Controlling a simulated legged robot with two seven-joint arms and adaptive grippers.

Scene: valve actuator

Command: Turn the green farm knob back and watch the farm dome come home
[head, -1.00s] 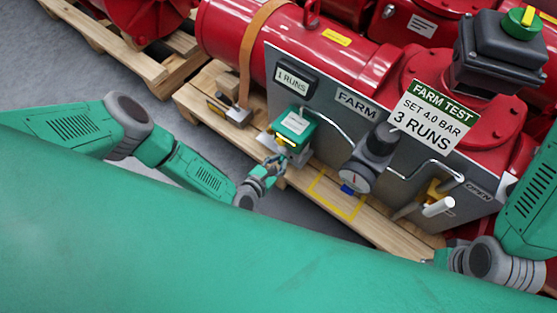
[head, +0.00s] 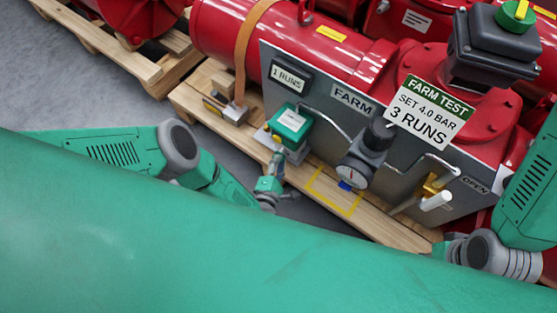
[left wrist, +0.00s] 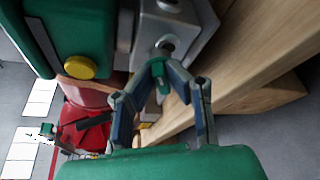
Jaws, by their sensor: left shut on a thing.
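The small green knob (left wrist: 160,77) is below the green box with a yellow button, in the left wrist view. My left gripper (left wrist: 159,72) is shut on it, one finger on each side. In the head view my left gripper (head: 277,165) reaches up under the green-topped box (head: 290,122); the knob itself is too small to tell there. The farm dome (head: 517,10) is green with a yellow bar, on a black box (head: 495,45) at the upper right, cut by the frame edge. My right gripper (head: 442,250) is mostly hidden at the lower right.
The grey FARM panel (head: 335,120) carries a "1 RUNS" display (head: 287,78), a gauge (head: 352,177), bent pipes and a white-handled lever (head: 436,201). A "3 RUNS" sign (head: 430,111) stands before red machinery. A wooden pallet (head: 325,195) lies below.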

